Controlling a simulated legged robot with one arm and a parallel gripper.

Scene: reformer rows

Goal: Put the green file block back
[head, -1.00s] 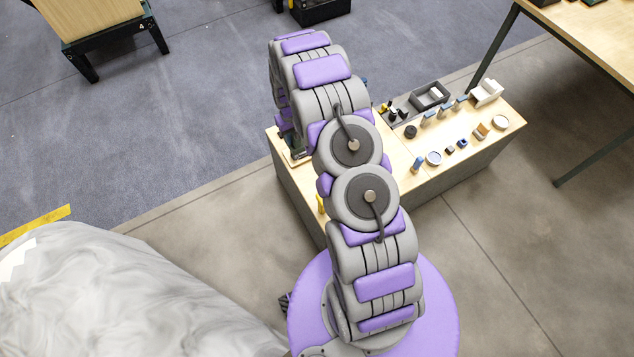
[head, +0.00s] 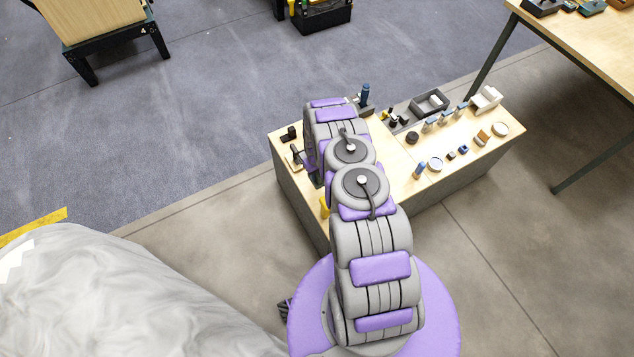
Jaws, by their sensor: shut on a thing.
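I cannot make out the green file block in the head view. My arm, in grey and purple segments, reaches over the left half of a low wooden-topped bench (head: 400,163) and folds down at its far end. My gripper is hidden behind the arm links, so its jaws and anything in them do not show.
Left of my arm, small dark items (head: 290,133) and a yellow piece (head: 324,208) are on the bench. A dark blue bottle (head: 365,95), a grey tray (head: 430,103), a white holder (head: 487,98) and several small pieces stand behind and right. A taller table (head: 590,45) is at right.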

